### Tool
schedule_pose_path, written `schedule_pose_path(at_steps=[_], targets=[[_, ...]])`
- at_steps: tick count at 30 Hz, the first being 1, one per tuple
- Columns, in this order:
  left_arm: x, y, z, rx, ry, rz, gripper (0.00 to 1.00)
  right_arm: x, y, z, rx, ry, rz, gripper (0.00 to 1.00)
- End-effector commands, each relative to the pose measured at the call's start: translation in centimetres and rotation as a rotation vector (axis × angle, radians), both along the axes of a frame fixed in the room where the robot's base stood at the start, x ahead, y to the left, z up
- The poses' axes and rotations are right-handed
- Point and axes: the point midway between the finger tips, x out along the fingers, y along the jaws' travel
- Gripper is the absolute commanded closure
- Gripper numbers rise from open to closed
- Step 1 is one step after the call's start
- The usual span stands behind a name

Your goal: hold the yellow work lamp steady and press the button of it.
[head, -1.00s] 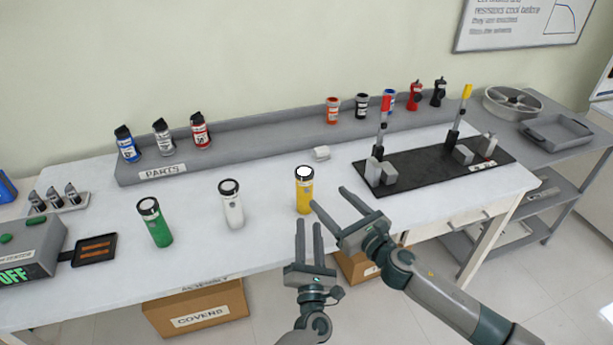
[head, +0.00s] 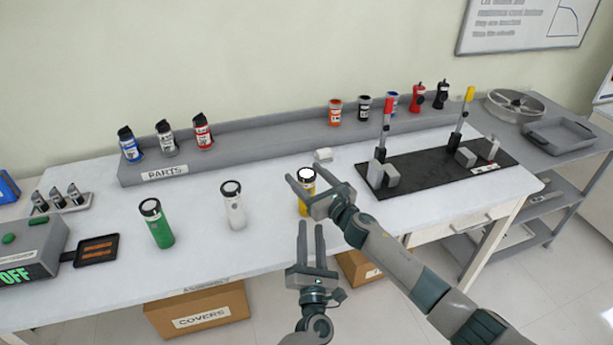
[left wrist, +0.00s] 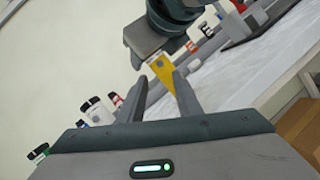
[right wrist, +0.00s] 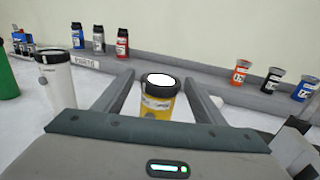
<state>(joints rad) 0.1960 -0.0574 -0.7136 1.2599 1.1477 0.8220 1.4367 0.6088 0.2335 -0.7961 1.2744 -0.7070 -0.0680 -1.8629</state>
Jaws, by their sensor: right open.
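The yellow work lamp (head: 307,175) stands upright on the white table with its black-rimmed, pale lens on top. My right gripper (head: 297,177) is open at the lamp and partly covers it in the head view. In the right wrist view the lamp (right wrist: 157,101) stands between the open fingers. Contact cannot be told. My left gripper (head: 311,226) is open and empty, below the lamp in the head view. In the left wrist view the lamp's yellow side (left wrist: 163,76) shows a small round dark spot, and my right gripper hides its top.
A white lamp (head: 233,205) and a green lamp (head: 157,224) stand to the left. A black mat (head: 430,168) with upright tools lies to the right. A small white block (head: 323,154) lies behind the yellow lamp. The grey parts shelf (head: 250,147) runs along the back.

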Motion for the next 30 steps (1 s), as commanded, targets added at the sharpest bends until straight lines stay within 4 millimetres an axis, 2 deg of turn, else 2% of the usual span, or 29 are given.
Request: schedule_pose_path(at_steps=[9,10,15,16,17,21,30], targets=[[0.0,0.0,0.0,0.0,0.0,0.0,0.69,0.15,0.07,-0.03,0.0,0.0,0.0,0.36],[0.0,0.0,0.0,0.0,0.0,0.0,0.69,0.14,0.06,-0.02,0.0,0.0,0.0,0.38],[0.0,0.0,0.0,0.0,0.0,0.0,0.69,0.14,0.06,-0.03,0.0,0.0,0.0,0.79],[0.0,0.0,0.0,0.0,0.0,0.0,0.69,0.13,0.06,-0.03,0.0,0.0,0.0,0.86],[0.0,0.0,0.0,0.0,0.0,0.0,0.69,0.13,0.06,-0.03,0.0,0.0,0.0,0.89],[0.0,-0.01,0.01,0.0,0.0,0.0,1.0,0.13,0.06,-0.03,0.0,0.0,0.0,0.89],[0.0,0.0,0.0,0.0,0.0,0.0,1.0,0.12,0.05,-0.05,-0.001,0.001,0.0,0.89]])
